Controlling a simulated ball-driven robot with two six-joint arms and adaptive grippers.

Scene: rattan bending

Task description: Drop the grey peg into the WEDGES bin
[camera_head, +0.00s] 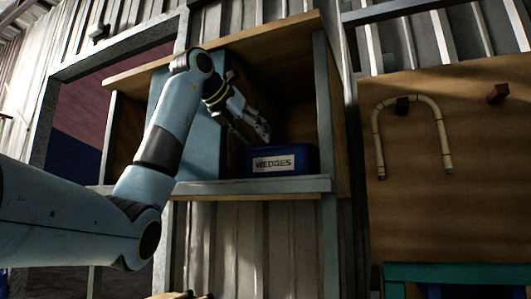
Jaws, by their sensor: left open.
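The WEDGES bin (305,160) is a dark blue box with a white front label. It sits on the lower shelf board inside a wooden cupboard. My left gripper (256,134) is inside the cupboard, open, pointing down to the right. Its fingers appear above the bin's left part in the picture; I cannot tell how far behind the front wall they are. I see no grey peg; the inside of the bin is hidden by its front wall. My right gripper is out of the picture.
A blue panel (205,150) stands left of the bin, partly behind my left arm. The cupboard's side post (323,100) is close on the right. A bent rattan cane (446,130) hangs on a peg on a wooden board (480,200). A teal bench (450,273) is below.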

